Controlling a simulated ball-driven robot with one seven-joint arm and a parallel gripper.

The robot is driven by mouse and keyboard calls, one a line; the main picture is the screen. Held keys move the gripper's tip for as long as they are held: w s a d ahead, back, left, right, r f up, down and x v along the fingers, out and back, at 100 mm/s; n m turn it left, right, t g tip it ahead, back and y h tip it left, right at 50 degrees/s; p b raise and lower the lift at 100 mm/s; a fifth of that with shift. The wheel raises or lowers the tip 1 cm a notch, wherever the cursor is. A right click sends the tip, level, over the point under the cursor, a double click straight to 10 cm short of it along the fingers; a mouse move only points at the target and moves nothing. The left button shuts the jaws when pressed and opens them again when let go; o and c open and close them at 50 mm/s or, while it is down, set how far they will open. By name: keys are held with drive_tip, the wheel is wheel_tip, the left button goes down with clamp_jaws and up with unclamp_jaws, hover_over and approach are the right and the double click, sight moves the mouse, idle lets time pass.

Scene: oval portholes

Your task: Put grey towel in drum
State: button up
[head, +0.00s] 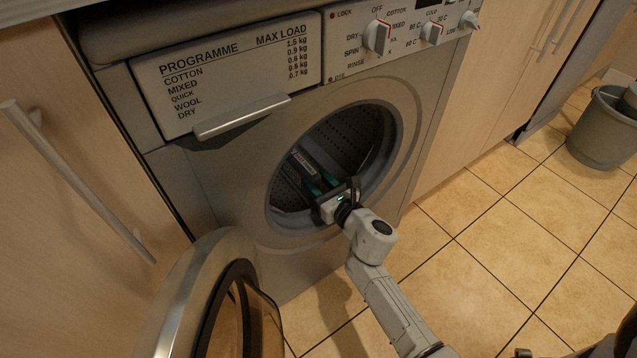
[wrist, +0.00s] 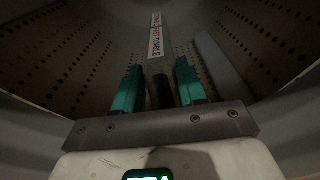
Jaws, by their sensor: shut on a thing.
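The drum (head: 345,140) of the washing machine is open at the front, and its perforated wall also shows in the wrist view (wrist: 75,60). My gripper (head: 316,178) reaches through the round opening into the drum.
The round door (head: 190,295) stands open at the lower left, close to the opening. The opening's rim (head: 405,150) surrounds my wrist. A drum paddle (wrist: 222,65) rises at the right. A grey bucket (head: 600,130) stands far right on the tiles.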

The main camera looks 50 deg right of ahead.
drive_tip(key=shift+r, duration=0.1)
drive_tip(key=o, duration=1.2)
drive_tip(key=shift+s, duration=0.1)
drive_tip(key=v, duration=1)
drive_tip(key=shift+s+a+p, duration=0.15)
drive_tip(key=shift+s+p, duration=0.15)
drive_tip(key=shift+p, duration=0.1)
